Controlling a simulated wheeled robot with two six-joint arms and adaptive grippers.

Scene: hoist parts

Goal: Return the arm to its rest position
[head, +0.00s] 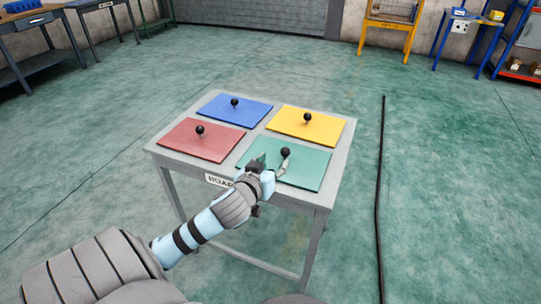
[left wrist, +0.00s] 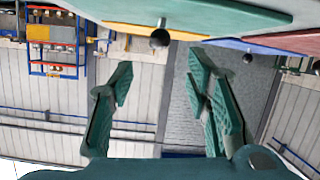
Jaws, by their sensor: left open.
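My left gripper (head: 271,165) is open, low over the front-left part of the green board (head: 312,178). One finger is close to the black ball knob (head: 285,152) of that board; I cannot tell whether they touch. In the left wrist view the two green fingers (left wrist: 162,85) are spread wide with nothing between them. There the boards hang along the top of the picture, and a dark ball (left wrist: 160,38) shows beyond the fingers. My left arm reaches in from the lower left over the table's front edge. My right gripper is not in view.
The grey table (head: 337,170) also bears a red board (head: 215,148), a blue board (head: 250,113) and a yellow board (head: 325,130), each with a black ball knob. A black cable (head: 379,200) lies on the floor at right. Workbenches stand far back; the floor around is open.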

